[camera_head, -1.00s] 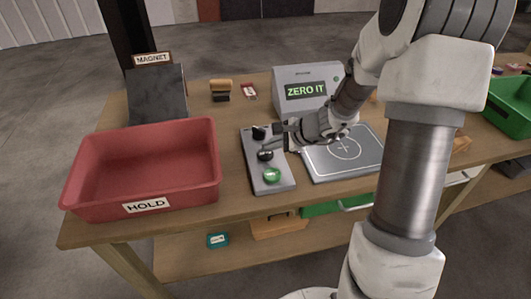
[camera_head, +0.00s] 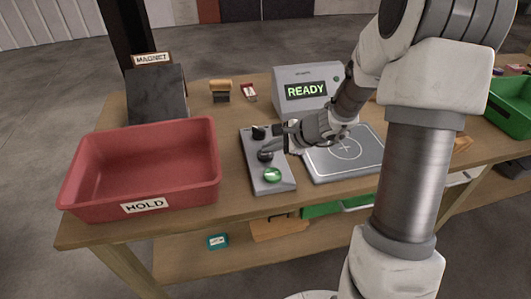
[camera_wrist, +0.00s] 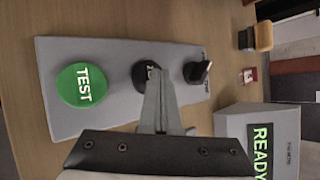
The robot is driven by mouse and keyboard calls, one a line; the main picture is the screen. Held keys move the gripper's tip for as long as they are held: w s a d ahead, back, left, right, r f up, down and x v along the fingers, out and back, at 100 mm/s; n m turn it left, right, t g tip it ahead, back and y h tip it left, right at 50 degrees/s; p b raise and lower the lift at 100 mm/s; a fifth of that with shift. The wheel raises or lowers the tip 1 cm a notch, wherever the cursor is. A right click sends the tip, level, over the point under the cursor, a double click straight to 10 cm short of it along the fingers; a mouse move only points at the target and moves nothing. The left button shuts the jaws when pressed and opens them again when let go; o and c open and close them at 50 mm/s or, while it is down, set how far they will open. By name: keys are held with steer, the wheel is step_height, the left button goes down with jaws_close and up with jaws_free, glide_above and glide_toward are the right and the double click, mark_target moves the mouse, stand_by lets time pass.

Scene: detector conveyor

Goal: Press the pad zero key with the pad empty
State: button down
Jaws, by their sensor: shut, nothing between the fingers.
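The grey key panel (camera_head: 252,165) lies on the bench with a green TEST button (camera_wrist: 82,85), a black middle key (camera_head: 265,155) and a black knob (camera_wrist: 197,71). In the wrist view, my gripper (camera_wrist: 154,78) is shut and empty, its tips over the middle key and hiding most of it. Whether the tips touch the key cannot be told. The pad (camera_head: 365,165), a grey plate with a circle and cross, lies right of the panel; its visible surface is bare, and my arm covers part of it. The display unit (camera_head: 290,77) behind reads READY.
A red HOLD bin (camera_head: 143,187) stands left of the panel. A dark MAGNET block (camera_head: 158,95) is behind it. A yellow-brown and black item (camera_head: 220,90) and a small red item (camera_head: 249,91) lie at the back. A green bin (camera_head: 508,108) is at the far right.

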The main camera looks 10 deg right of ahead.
mark_target(270, 155)
steer(key=shift+r, duration=0.1)
steer(key=shift+r+p, duration=0.5)
steer(key=shift+r, duration=0.25)
steer(key=shift+r+p, duration=1.85)
steer(key=shift+r, duration=0.6)
